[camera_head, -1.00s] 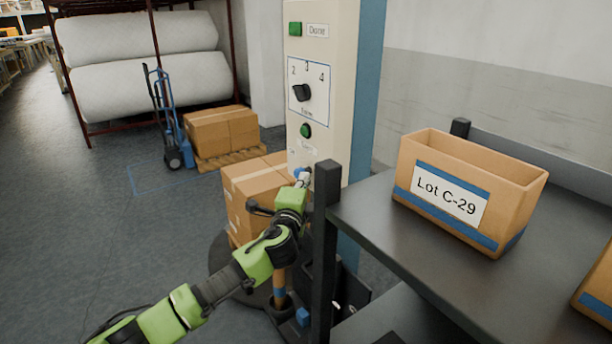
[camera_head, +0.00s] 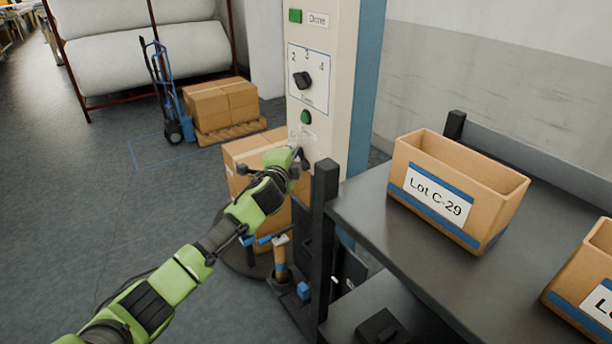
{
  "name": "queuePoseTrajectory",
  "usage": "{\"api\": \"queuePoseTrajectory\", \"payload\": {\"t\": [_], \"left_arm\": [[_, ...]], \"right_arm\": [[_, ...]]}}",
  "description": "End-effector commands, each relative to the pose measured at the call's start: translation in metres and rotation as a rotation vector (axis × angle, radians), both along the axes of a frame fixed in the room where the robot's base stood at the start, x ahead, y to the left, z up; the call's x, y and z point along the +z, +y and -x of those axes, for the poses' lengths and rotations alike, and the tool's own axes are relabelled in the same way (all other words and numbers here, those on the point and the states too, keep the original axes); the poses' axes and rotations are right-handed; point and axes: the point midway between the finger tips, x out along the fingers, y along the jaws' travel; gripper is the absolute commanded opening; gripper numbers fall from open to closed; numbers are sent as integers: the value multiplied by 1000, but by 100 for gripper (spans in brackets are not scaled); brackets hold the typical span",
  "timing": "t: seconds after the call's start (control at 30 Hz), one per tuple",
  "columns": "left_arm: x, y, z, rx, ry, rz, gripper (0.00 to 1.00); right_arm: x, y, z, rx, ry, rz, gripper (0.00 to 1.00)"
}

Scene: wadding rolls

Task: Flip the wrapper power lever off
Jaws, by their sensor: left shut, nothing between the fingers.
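The wrapper's cream control column (camera_head: 325,70) stands in the middle of the view, with a green button, a black dial and a second green button down its face. A small dark piece (camera_head: 305,159) sticks out low on this face and may be the power lever; the gripper partly hides it. My left gripper (camera_head: 298,150) is at the lower part of the column, right beside that piece. It is shut with nothing in it. I cannot tell whether it touches the piece. My right gripper is not in view.
A dark shelf (camera_head: 362,212) with a black corner post (camera_head: 323,255) stands close right of my arm, carrying a bin marked Lot C-29 (camera_head: 487,188). Stacked cartons (camera_head: 240,153) stand behind my gripper. Open floor lies left.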

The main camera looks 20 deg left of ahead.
Motion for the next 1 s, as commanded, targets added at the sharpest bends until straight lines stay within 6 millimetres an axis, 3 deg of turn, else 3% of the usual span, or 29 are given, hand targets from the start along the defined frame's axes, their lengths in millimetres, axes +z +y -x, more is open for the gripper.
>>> {"api": "queuePoseTrajectory", "payload": {"t": [1.0], "left_arm": [[3, 8, -6, 0, 0, 0, 0]], "right_arm": [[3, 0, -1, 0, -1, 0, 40]]}}
